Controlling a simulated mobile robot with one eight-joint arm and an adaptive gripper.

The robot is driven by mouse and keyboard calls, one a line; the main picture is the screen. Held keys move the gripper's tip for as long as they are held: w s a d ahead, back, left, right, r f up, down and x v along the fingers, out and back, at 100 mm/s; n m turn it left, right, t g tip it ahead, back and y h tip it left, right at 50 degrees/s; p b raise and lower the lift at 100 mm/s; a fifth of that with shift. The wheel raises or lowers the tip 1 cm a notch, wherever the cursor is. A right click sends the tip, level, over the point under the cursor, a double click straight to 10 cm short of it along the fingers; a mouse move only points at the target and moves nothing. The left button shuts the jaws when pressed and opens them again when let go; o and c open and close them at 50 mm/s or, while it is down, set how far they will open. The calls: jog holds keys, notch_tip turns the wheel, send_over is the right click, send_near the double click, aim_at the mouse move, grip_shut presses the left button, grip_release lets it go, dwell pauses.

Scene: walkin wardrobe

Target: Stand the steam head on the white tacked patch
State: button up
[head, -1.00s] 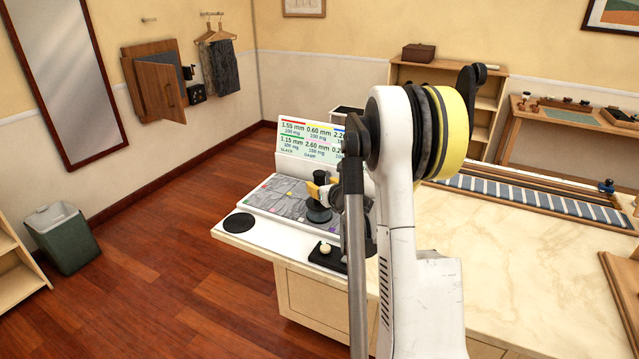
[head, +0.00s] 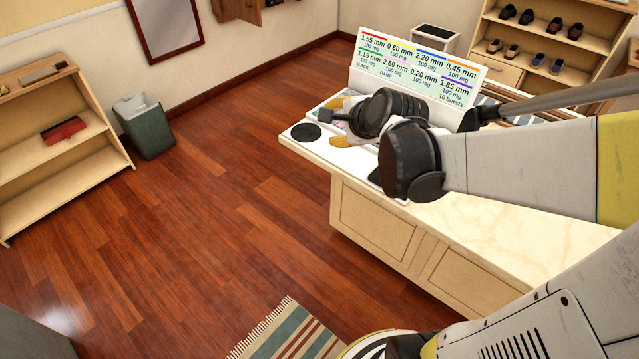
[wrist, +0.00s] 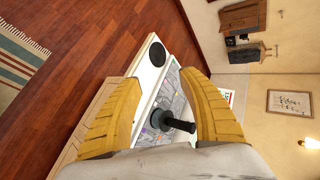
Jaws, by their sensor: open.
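The steam head (wrist: 176,122), a black piece with a round base and a stem, stands on the grey mat (wrist: 168,92) with coloured tabs in the wrist view. It shows between my yellow fingers, apart from both. My gripper (wrist: 162,78) is open and empty. In the head view my gripper (head: 334,121) is over the left end of the counter, and my wrist hides most of the mat. A dark piece shows between the fingers there, but I cannot tell its contact. I cannot make out the white tacked patch among the mat's patches.
A black round pad (head: 305,132) lies on the white board left of the mat. A sign board (head: 420,68) with millimetre values stands behind. The pale counter (head: 480,215) is clear toward the front right. A bin (head: 146,125) and shelf (head: 55,125) stand left.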

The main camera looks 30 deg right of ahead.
jog(key=s+a+n+g, duration=0.3)
jog(key=s+a+n, duration=1)
jog(key=s+n, duration=0.4)
jog(key=n, duration=0.3)
jog(key=shift+f+g+y, duration=0.3)
jog(key=shift+y, duration=0.1)
jog(key=shift+d, duration=0.15)
